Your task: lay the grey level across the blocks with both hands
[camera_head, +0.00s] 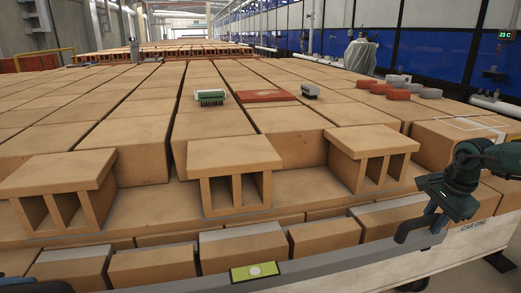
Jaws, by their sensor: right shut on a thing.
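The grey level (340,261) is a long bar along the bottom of the head view, in front of the blocks, with a yellow-green vial window (255,271). Its right end is higher in the picture; its left part runs to the bottom edge. My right gripper (420,226) is shut on the level near its right end. A small dark part at the bottom left corner may be my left gripper (18,285); its fingers are cut off. Three hollow blocks stand behind the level: left (62,172), middle (222,153) and right (372,140). Nothing lies across their tops.
Rows of tan bricks (150,130) fill the car behind the hollow blocks. A green-white brush (209,97), a red slab (266,97), a small dark brush (310,91) and several grey and red pieces (398,94) lie on them. A pale side board (450,245) borders the right front.

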